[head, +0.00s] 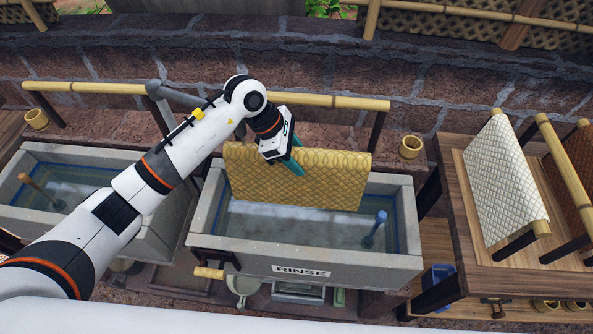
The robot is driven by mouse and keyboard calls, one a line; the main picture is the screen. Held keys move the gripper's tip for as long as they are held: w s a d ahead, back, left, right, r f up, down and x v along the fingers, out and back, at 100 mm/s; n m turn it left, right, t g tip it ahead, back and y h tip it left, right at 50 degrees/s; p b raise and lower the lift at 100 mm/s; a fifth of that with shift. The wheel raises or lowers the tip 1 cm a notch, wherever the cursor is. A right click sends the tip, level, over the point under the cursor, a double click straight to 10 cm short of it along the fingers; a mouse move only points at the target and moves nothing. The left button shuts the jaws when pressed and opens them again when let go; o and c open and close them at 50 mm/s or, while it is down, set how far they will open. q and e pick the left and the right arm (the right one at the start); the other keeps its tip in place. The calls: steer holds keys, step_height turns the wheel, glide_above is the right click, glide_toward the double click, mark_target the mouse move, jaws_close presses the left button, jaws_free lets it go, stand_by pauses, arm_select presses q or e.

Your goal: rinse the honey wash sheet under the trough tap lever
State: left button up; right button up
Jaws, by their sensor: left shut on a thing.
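The honey wash sheet (300,180) is a yellow-gold cloth with a diamond pattern. It hangs over the rinse trough (333,262), its lower part reaching down toward the water. My left gripper (291,166) is shut on the sheet near the middle of its top edge. The trough is grey stone, labelled RINSE, and holds clear water. A grey pipe (172,92) with a rounded end shows behind my left arm, partly hidden. A bamboo-coloured handle (208,272) sticks out at the trough's front left. I cannot tell which part is the tap lever. My right gripper is out of view.
A second water trough (60,160) with a wooden-handled stick stands at left. A blue-topped stick (376,228) stands in the rinse trough. A bamboo rail (330,101) runs behind. At right, a wooden rack (462,205) carries a white sheet (500,180) and a brown one.

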mark_target(357, 179)
arm_select(q)
steer(key=shift+r, duration=0.1)
steer(key=s+d+b, duration=0.1)
steer(key=d, duration=0.3)
steer(key=s+d+b, duration=0.1)
steer(key=s+d, duration=0.1)
steer(key=d, duration=0.2)
steer(key=s+d+b, duration=0.1)
steer(key=s+d, duration=0.1)
steer(key=d, duration=0.3)
steer(key=shift+d, duration=0.1)
stand_by(0.7)
